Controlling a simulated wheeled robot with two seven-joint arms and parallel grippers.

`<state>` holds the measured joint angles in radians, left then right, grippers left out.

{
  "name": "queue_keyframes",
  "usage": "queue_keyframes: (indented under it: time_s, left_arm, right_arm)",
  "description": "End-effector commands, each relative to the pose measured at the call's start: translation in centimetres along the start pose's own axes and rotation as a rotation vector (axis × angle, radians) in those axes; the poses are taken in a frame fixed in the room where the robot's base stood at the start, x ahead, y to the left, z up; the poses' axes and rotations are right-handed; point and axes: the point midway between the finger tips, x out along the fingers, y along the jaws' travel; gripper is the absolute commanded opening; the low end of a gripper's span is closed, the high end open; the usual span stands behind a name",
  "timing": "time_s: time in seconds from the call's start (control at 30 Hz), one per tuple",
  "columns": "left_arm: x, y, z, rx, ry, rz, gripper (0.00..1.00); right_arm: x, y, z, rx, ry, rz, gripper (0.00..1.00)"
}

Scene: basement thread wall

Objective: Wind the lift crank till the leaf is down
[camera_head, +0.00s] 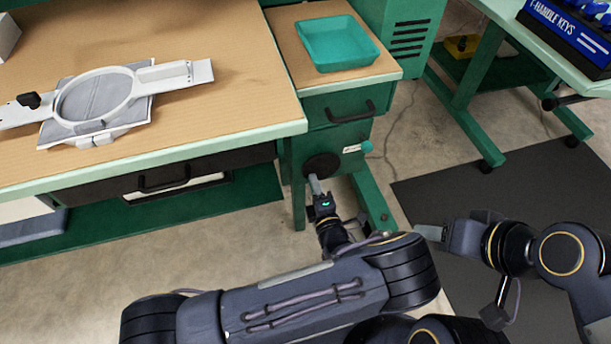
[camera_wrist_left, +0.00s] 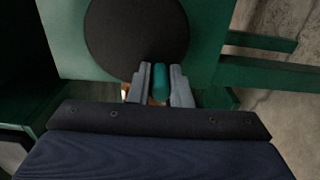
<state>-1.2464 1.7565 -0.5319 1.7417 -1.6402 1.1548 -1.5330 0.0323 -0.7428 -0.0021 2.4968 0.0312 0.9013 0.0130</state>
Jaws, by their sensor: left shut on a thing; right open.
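The lift crank shows as a dark round disc (camera_head: 322,166) on the green cabinet front under the leaf. In the left wrist view the dark disc (camera_wrist_left: 137,35) fills the top, with a teal handle (camera_wrist_left: 159,82) in front of its lower edge. My left gripper (camera_head: 316,185) is shut on this handle, at the disc's lower side; its fingers (camera_wrist_left: 160,86) flank the handle. The leaf (camera_head: 286,42) is the wood-topped side section right of the main table. I cannot tell its exact height. My right gripper (camera_head: 433,232) is open and empty, off to the right above the floor.
A teal tray (camera_head: 375,62) rests on the leaf. A white hoop frame (camera_head: 62,102) lies on the main table (camera_head: 230,110). A black drawer handle (camera_head: 352,112) and a teal knob (camera_head: 367,146) sit near the crank. A dark mat (camera_head: 505,185) covers the floor at right.

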Motion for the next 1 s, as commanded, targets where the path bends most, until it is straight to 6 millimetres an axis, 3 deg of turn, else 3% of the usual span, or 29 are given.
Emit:
queue_keyframes:
  time_s: [0.23,0.5,0.87,1.0]
  left_arm:
    - [0.1,-0.3,0.1,0.002,0.004,-0.006,0.00]
    - [0.1,-1.2,3.5,-0.003,-0.003,0.000,0.00]
    - [0.2,-0.7,4.0,-0.002,-0.002,0.007,0.00]
    - [0.2,0.3,5.0,-0.007,-0.002,0.011,0.00]
  right_arm:
    - [0.1,0.1,0.1,0.000,0.001,0.000,0.48]
    - [1.7,0.8,0.8,0.000,0.000,0.000,0.48]
    - [1.6,0.7,0.8,0.000,0.000,0.000,0.48]
    - [1.4,0.6,0.7,0.000,0.000,0.000,0.48]
